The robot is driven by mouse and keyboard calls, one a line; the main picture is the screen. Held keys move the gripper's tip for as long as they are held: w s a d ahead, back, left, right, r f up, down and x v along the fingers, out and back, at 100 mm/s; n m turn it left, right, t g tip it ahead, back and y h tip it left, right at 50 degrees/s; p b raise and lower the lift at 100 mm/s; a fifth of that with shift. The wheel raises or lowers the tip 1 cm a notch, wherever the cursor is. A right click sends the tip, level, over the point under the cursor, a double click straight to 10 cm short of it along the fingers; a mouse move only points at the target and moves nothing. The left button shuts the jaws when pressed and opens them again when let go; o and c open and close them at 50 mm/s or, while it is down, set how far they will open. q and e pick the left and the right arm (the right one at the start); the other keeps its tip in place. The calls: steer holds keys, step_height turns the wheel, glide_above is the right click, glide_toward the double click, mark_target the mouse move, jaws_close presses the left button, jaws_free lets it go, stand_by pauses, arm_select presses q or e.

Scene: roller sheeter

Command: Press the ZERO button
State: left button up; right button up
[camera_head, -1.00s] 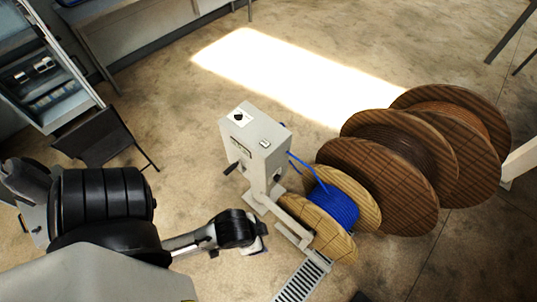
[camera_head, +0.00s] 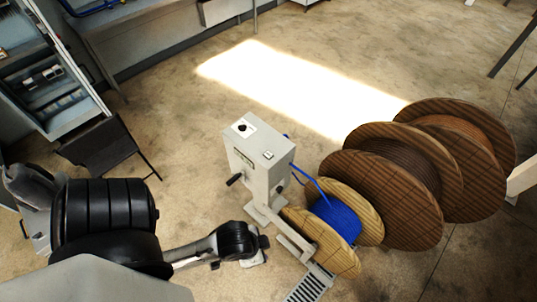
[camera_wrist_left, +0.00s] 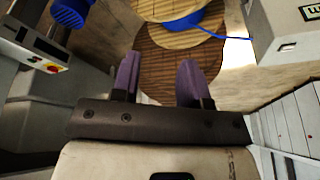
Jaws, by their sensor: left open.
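A grey machine box (camera_head: 258,155) stands on a post, left of the cable reels. Its top has a dark round knob on a white plate (camera_head: 244,127) and a small pale button-like part (camera_head: 268,155). A small display sits on its front face. No ZERO lettering is legible, so I cannot tell which part is the ZERO button. My left gripper (camera_head: 262,243) is low in front of the box, apart from it. In the left wrist view its two purple fingers (camera_wrist_left: 157,80) are spread and empty, with the box (camera_wrist_left: 285,30) at the upper right.
A reel of blue cable (camera_head: 337,220) and large wooden reels (camera_head: 385,195) stand right of the box. A blue cable runs between box and reel. A panel with a red button (camera_wrist_left: 52,69) shows at the left of the wrist view. Open floor lies behind the box.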

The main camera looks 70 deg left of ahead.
arm_select(q)
jaws_close()
stand_by(1.2)
